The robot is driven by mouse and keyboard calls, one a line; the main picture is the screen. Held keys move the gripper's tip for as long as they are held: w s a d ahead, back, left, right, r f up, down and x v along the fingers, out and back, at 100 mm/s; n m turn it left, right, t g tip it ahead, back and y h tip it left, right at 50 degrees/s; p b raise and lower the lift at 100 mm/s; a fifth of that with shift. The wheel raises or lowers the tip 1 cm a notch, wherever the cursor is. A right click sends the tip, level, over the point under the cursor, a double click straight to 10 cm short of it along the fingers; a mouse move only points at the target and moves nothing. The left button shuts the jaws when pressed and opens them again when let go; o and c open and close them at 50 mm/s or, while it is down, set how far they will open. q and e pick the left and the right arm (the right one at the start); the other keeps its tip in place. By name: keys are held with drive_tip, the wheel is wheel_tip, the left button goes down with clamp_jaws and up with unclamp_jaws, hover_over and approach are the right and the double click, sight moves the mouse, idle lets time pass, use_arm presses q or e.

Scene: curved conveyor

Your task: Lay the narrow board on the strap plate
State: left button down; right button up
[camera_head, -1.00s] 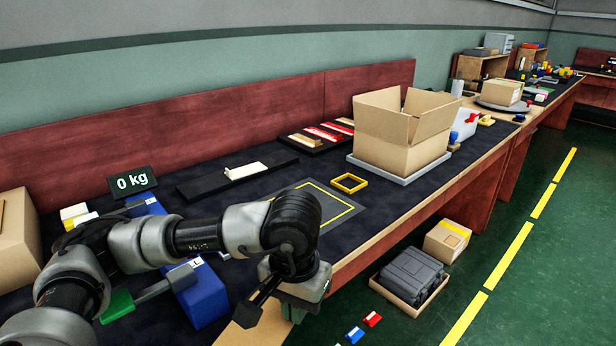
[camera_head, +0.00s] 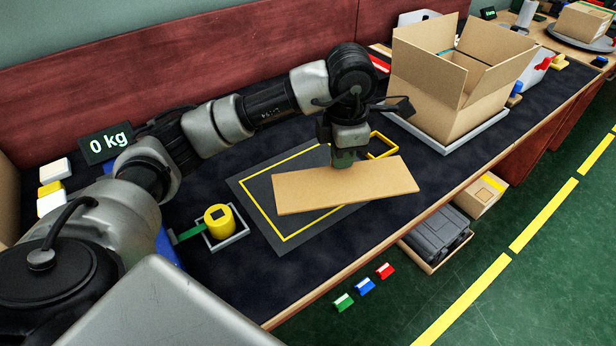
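The narrow board (camera_head: 310,190) is a flat tan plank, long side roughly left to right. It is over the dark mat (camera_head: 255,175) with a yellow outline and covers part of it. My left gripper (camera_head: 344,158) points down at the board's far edge and appears shut on it; its fingertips are partly hidden. Whether the board touches the mat is hard to tell. I cannot make out a strap plate for certain; my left arm hides much of the bench behind it. My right gripper is not in view.
An open cardboard box (camera_head: 425,95) stands on a grey tray to the right, near a yellow square frame (camera_head: 383,146). A yellow cylinder (camera_head: 217,217) sits in a small tray at left. A "0 kg" display (camera_head: 105,143) stands at the back. The bench front is clear.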

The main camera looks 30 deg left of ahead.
use_arm(q)
drive_tip(key=w+n, duration=0.1)
drive_tip(key=n, duration=0.3)
hover_over(299, 162)
drive_tip(key=s+d, duration=0.2)
drive_tip(key=s, duration=0.1)
drive_tip(key=shift+n, duration=0.4)
drive_tip(key=f, duration=0.6)
drive_tip(key=shift+w+a+f, duration=0.1)
drive_tip(key=shift+w+f, duration=0.1)
drive_tip(key=shift+f, duration=0.1)
wheel_tip(299, 162, down, 4)
drive_tip(key=shift+r, duration=0.1)
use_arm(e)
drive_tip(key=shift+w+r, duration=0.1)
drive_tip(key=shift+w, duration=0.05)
use_arm(q)
drive_tip(key=shift+f+b, duration=0.25)
drive_tip(key=shift+b, duration=0.05)
drive_tip(key=c, duration=1.3)
unclamp_jaws()
drive_tip(key=shift+c, duration=0.2)
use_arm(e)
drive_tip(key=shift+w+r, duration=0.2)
